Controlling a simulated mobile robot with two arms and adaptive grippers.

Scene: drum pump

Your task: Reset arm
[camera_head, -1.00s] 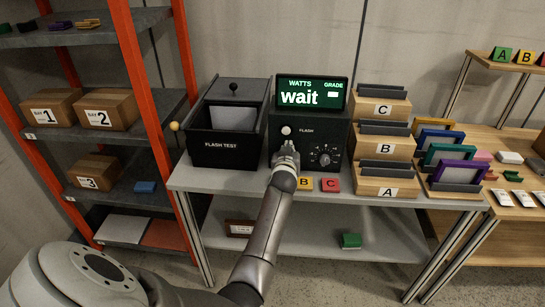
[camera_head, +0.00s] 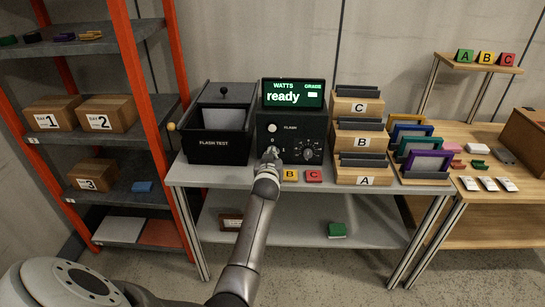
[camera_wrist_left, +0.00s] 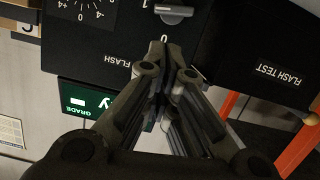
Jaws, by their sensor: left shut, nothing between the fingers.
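I cannot tell whether the fingertips touch the panel. The green display (camera_head: 292,94) on top of the box reads "ready". My right gripper is not in view.
The black FLASH TEST bin (camera_head: 222,142) stands left of the box. Wooden card holders (camera_head: 360,140) labelled A, B and C stand to the right. Yellow and red blocks (camera_head: 314,175) lie at the table's front edge. An orange-framed shelf (camera_head: 150,110) rises on the left.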

